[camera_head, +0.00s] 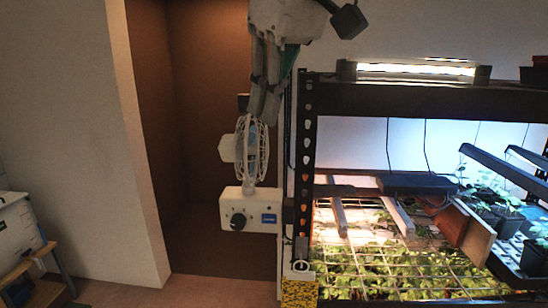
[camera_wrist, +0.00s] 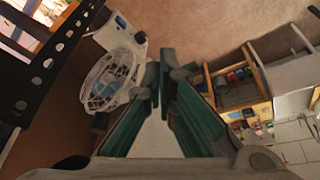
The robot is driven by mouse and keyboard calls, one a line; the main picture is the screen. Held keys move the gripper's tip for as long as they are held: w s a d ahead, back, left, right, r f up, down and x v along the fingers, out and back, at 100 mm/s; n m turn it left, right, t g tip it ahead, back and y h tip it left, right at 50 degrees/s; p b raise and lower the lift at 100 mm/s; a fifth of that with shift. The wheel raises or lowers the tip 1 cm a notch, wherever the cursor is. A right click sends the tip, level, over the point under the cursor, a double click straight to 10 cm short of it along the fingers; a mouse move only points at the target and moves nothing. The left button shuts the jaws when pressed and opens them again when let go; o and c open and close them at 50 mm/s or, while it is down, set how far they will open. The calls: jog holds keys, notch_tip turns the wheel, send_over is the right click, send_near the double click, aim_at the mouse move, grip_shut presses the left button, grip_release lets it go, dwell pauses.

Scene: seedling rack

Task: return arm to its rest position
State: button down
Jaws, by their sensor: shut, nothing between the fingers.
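My gripper (camera_head: 264,118) hangs down at the top middle of the head view, with its fingers together and nothing between them. In the wrist view my gripper (camera_wrist: 160,85) shows its two green-lined fingers meeting near the middle. In the head view its fingertips overlap the top of a white caged fan (camera_head: 259,150) in the picture; I cannot tell whether they touch. The fan also shows in the wrist view (camera_wrist: 110,80), left of the fingers and apart from them.
The seedling rack (camera_head: 305,150) stands at the right, with lit shelves and plants (camera_head: 400,268). The fan's white control box (camera_head: 250,210) is beside the rack's post. A brown recess (camera_head: 200,120) lies behind. A wooden shelf unit (camera_wrist: 240,85) shows at the right in the wrist view.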

jog(key=s+d+f+m+t+h, duration=0.1)
jog(key=s+d+f+m, duration=0.4)
jog(key=d+f, duration=0.5)
jog(key=s+d+f+m+t+h, duration=0.1)
jog(key=s+d+f+m, duration=0.4)
jog(key=s+d+f, duration=0.2)
notch_tip(320, 180, down, 4)
jog(key=d, duration=0.2)
jog(key=shift+s+d+t+h, duration=0.2)
jog(key=shift+d+t+h, duration=0.1)
jog(key=shift+d+h, duration=0.1)
